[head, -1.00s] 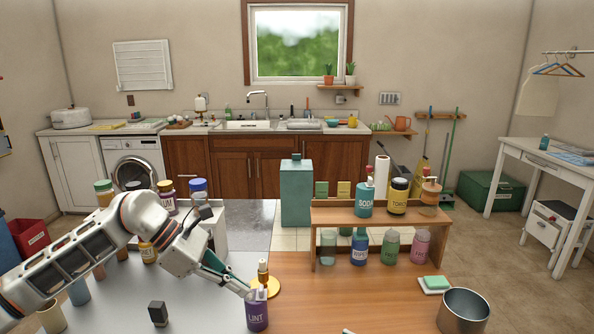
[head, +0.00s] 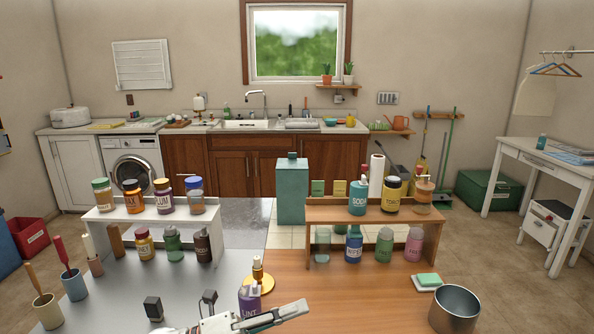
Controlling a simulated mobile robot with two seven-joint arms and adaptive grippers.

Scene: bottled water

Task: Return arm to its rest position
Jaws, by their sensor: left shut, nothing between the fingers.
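My left gripper (head: 290,312) is low at the bottom centre of the head view. Its fingers are shut, hold nothing and point to the right. Only a small part of my arm shows behind it, at the bottom edge. A purple bottle (head: 249,297) labelled LINT stands just behind the gripper, its lower part hidden by it. I cannot tell whether they touch. My right gripper is out of view.
A gold dispenser (head: 258,272) stands behind the LINT bottle. A metal pot (head: 454,310) and a green sponge (head: 428,280) are at the right. A white shelf (head: 101,218) and a wooden shelf (head: 321,215) hold several bottles. Brush cups (head: 48,311) stand at the left.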

